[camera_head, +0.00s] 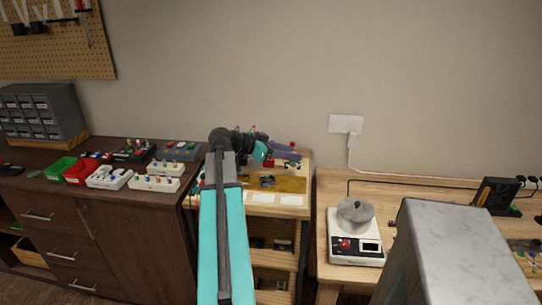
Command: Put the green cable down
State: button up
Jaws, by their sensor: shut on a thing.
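My teal arm reaches from the bottom of the view to the small light-wood bench in the middle. My gripper (285,152) is beyond the dark wrist, low over the back of this bench (262,210). It is small and partly covered by my own wrist. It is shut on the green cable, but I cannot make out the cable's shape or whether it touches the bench.
Small red parts (291,165) and a yellowish mat (290,184) are near my gripper. A scale with a metal pot (355,213) stands on the right table.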

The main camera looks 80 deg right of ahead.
jog(key=w+a+n+t+h, duration=0.1)
jog(key=w+a, duration=0.1)
jog(key=w, duration=0.6)
jog(key=w+a+n+t+h, duration=0.1)
jog(key=w+a+n+t, duration=0.1)
jog(key=w, duration=0.7)
jog(key=w+a+n+t+h, duration=0.1)
jog(key=w+a, duration=0.3)
jog(key=w, duration=0.5)
jog(key=shift+w+f+n+h, duration=0.15)
jog(key=shift+f+n+h, duration=0.15)
jog(key=shift+n+h, duration=0.3)
jog(key=w+a+f+n+t, duration=0.2)
jog(key=w+a+n+t, duration=0.45)
jog(key=w+a, duration=0.9)
jog(key=w+a+f+n+t, duration=0.1)
jog(key=w+a+n+t, duration=0.5)
jog(key=w+a, duration=1)
jog(key=w+a+r+n+t+y, duration=0.2)
jog(key=w+a+n+y, duration=0.1)
jog(key=a, duration=0.7)
jog(key=w+a+r+n+t+y, duration=0.2)
jog(key=w+a+n+t+y, duration=0.1)
jog(key=a, duration=0.7)
jog(key=w+a+r+n+t+y, duration=0.2)
jog(key=w+a+n+y, duration=0.3)
jog(key=a, duration=0.5)
jog(key=shift+w+t+y, duration=0.35)
jog(key=shift+t+y, duration=0.05)
jog(key=shift+t, duration=0.15)
